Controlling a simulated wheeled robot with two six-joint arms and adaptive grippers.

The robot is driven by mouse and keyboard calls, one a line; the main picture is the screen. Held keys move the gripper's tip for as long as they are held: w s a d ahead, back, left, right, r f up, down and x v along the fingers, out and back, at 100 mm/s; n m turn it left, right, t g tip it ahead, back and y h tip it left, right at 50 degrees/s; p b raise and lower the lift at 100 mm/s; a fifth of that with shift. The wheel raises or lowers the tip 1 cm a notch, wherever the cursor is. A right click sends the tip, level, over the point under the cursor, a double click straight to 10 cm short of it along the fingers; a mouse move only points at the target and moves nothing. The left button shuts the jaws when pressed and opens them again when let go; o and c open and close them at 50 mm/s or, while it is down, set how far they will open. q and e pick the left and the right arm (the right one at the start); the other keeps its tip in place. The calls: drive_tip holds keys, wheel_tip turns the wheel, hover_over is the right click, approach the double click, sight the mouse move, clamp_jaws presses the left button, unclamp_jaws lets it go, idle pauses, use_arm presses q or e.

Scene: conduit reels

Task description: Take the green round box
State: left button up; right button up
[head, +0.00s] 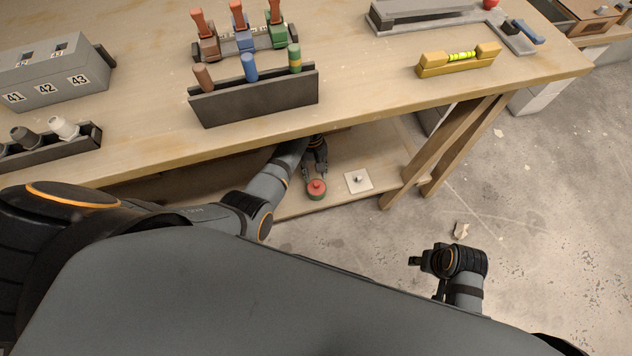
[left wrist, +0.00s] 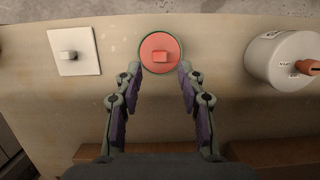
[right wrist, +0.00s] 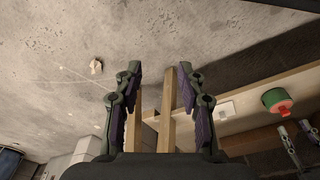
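The green round box (head: 317,192) has a red top with a small raised red knob. It stands on the lower shelf under the workbench, near the shelf's front edge. It also shows in the left wrist view (left wrist: 160,65) and in the right wrist view (right wrist: 278,95). My left gripper (left wrist: 160,74) is open, with its fingertips at the near left and near right sides of the box; I cannot tell whether they touch it. My right gripper (right wrist: 160,72) is open and empty. In the head view it hangs over the floor (head: 416,262), well right of the box.
A white plate with a small knob (left wrist: 74,50) lies left of the box in the left wrist view. A white round container with an orange handle (left wrist: 277,60) stands to its right. The tabletop (head: 365,110) overhangs the shelf, and wooden legs (head: 440,145) stand at its right end.

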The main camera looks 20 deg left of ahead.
use_arm(q)
drive_tip(key=shift+s+d+f+b, duration=0.1)
drive_tip(key=shift+s+f+b, duration=0.05)
drive_tip(key=shift+f+b, duration=0.45)
drive_tip(key=shift+s+f, duration=0.1)
drive_tip(key=shift+f, duration=0.35)
drive_tip(key=shift+x, duration=1)
use_arm(e)
drive_tip(key=shift+s+a+r, duration=0.1)
drive_tip(key=shift+a+r, duration=0.4)
drive_tip(key=shift+r, duration=0.4)
use_arm(q)
clamp_jaws()
drive_tip(key=shift+r+p, duration=1)
drive_tip(key=shift+p, duration=0.15)
use_arm(e)
drive_tip(key=shift+r, duration=1.2)
use_arm(q)
wheel_tip(320, 180, up, 4)
drive_tip(key=p, duration=0.5)
use_arm(e)
wheel_tip(320, 180, up, 5)
drive_tip(key=shift+f, duration=0.15)
